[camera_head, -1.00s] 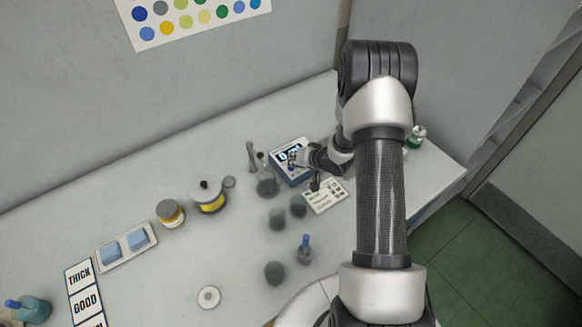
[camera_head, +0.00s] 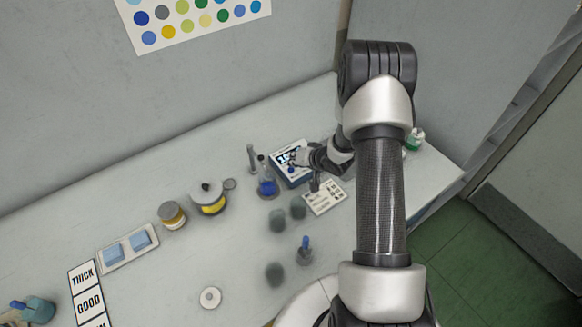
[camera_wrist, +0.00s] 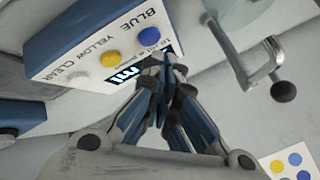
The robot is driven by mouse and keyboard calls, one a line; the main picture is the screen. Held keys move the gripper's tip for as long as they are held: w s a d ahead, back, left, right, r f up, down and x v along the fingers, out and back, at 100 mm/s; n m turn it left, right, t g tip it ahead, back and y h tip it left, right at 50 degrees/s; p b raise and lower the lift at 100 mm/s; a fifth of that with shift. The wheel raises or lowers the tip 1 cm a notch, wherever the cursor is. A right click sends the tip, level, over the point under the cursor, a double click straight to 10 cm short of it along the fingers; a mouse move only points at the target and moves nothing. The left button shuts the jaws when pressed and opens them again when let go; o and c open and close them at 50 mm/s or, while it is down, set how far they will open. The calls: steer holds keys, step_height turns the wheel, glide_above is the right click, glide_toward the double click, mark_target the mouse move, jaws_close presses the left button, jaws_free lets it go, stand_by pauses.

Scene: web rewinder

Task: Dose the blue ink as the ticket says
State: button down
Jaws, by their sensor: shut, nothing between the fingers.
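The ink dispenser (camera_head: 283,172), a blue and white box with a lit display, stands near the back of the bench. In the wrist view its panel (camera_wrist: 62,42) has a blue button (camera_wrist: 148,33) marked BLUE, a yellow one (camera_wrist: 109,59) and a white one (camera_wrist: 80,78) marked CLEAR. My gripper (camera_wrist: 164,62) is shut and empty, its fingertips close to the display and blue button; contact is unclear. It partly hides the display in the head view (camera_head: 298,159). A small flask (camera_head: 267,187) with blue contents stands beside the dispenser. A white card with printed marks (camera_head: 325,198) lies in front; its text is unreadable.
Several dark grey round shapes and a blue-tipped bottle (camera_head: 305,251) stand in front of the dispenser. A metal arm with a dark knob (camera_wrist: 283,91) is close right of my fingers. Yellow-banded jars (camera_head: 208,203) stand left.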

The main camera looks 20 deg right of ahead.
step_height(320, 180, up, 5)
steer(key=p, duration=0.4)
steer(key=shift+p, duration=0.4)
stand_by(0.6)
